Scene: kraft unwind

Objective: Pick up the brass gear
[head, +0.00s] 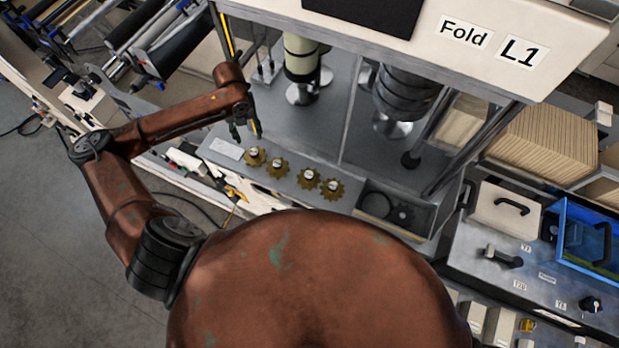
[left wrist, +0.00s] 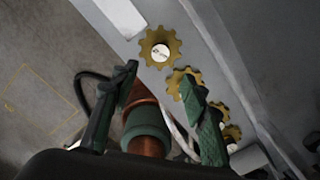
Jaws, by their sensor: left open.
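Several brass gears with silver centres sit in a row on the grey ledge of the machine. In the head view, the leftmost brass gear (head: 254,157) is closest to my gripper, with others (head: 278,167), (head: 309,178) and (head: 332,188) to its right. My left gripper (head: 244,130) is just above and behind the leftmost gear, apart from it as far as I can tell. In the left wrist view, my left gripper (left wrist: 160,85) is open and empty. One whole gear (left wrist: 160,48) shows beyond its fingertips; the right finger partly covers another gear (left wrist: 180,82). My right gripper is not in view.
A white card (head: 226,148) lies left of the gears on the ledge. A dark recessed tray (head: 418,222) is at its right end. Rollers (head: 303,60) and dark stacked rings (head: 402,95) stand behind. A blue bin (head: 585,240) is at far right.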

